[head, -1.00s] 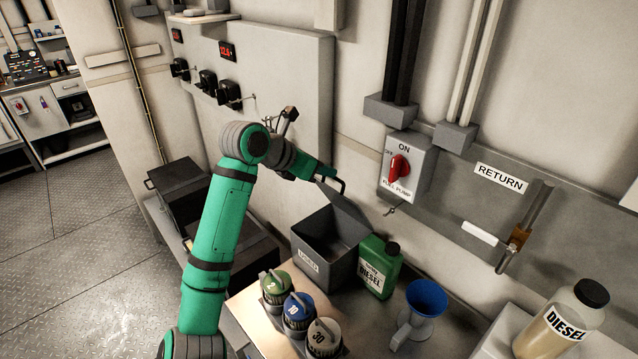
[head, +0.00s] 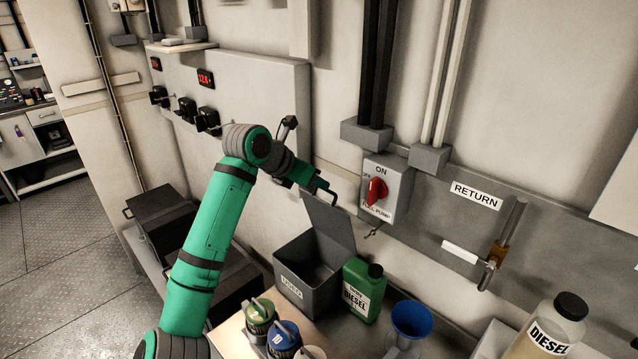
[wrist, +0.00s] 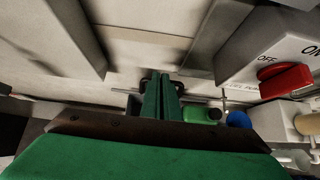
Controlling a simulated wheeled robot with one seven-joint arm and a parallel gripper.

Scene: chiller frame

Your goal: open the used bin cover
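The used bin (head: 300,287) is a dark grey box with a label reading USED on its front. Its cover (head: 330,225) is raised, standing steeply up from the back edge, and the inside of the bin shows. My gripper (head: 318,185) is at the top edge of the cover, at its black handle (head: 331,194). In the wrist view the green fingers (wrist: 160,98) are close together, with dark parts of the handle showing at both sides of their tips. The grip itself is partly hidden.
A green diesel can (head: 362,292) stands right of the bin, with a blue funnel (head: 411,320) beyond. Capped containers (head: 259,315) stand in front. The fuel pump switch (head: 384,188) is on the wall close to the right of my gripper.

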